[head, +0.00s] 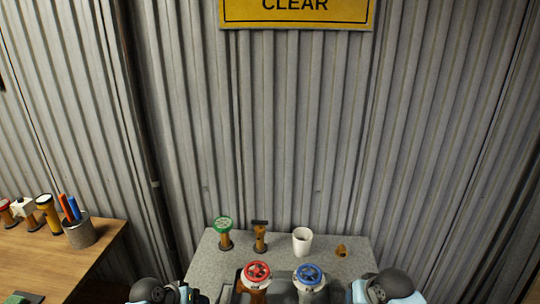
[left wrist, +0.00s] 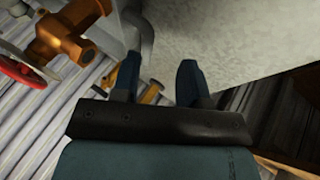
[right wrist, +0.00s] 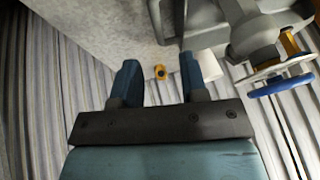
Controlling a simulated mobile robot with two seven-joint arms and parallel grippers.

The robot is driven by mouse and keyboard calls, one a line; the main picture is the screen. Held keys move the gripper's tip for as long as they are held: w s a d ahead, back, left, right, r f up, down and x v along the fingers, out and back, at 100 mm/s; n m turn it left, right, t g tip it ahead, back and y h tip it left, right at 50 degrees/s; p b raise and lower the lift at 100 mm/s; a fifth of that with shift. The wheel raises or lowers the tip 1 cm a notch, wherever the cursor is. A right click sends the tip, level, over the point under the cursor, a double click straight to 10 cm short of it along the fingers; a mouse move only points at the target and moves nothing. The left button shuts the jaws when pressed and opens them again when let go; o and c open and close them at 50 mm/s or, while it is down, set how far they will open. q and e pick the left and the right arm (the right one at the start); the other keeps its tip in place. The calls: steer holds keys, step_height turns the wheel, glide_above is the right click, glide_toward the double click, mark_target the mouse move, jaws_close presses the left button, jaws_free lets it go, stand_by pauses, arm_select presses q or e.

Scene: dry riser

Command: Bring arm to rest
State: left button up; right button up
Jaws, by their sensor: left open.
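My left gripper (left wrist: 158,78) shows in the left wrist view with its two dark blue fingers apart and nothing between them. My right gripper (right wrist: 158,78) shows in the right wrist view, also with its fingers apart and empty. In the head view, my left arm (head: 152,291) and my right arm (head: 388,287) show only as rounded parts at the bottom edge. Both grippers are out of the head view.
A grey bench (head: 345,268) holds a red-wheeled valve (head: 257,272), a blue-wheeled valve (head: 308,274), a green-wheeled valve (head: 223,225), a brass fitting (head: 260,238), a white cup (head: 302,241) and a small orange part (head: 341,251). A wooden table (head: 75,262) stands left. Corrugated wall (head: 290,130) lies behind.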

steer(key=s+f+p, duration=0.1)
steer(key=s, duration=0.2)
steer(key=s+a+f+n+t+p, duration=0.1)
steer(key=s, duration=0.2)
steer(key=s+a+f+t+p, duration=0.1)
steer(key=s, duration=0.2)
steer(key=shift+s+f+n+y+p, duration=0.3)
steer(key=shift+s+f+y, duration=0.05)
steer(key=shift+y, duration=0.05)
arm_select(q)
steer(key=s+r+m+t+y+p, duration=0.2)
steer(key=s+t, duration=0.4)
steer(key=s, duration=2)
steer(key=shift+a+m+y+p, duration=0.2)
steer(key=shift+m+y+p, duration=0.3)
steer(key=shift+p, duration=0.5)
arm_select(e)
steer(key=s+a+r+n+t, duration=0.1)
steer(key=s+n+t, duration=0.1)
steer(key=s, duration=1.2)
steer(key=shift+s+a+r+t+y, duration=0.15)
steer(key=shift+s+a+t+y, duration=0.2)
steer(key=shift+t, duration=0.55)
arm_select(q)
steer(key=shift+r, duration=0.1)
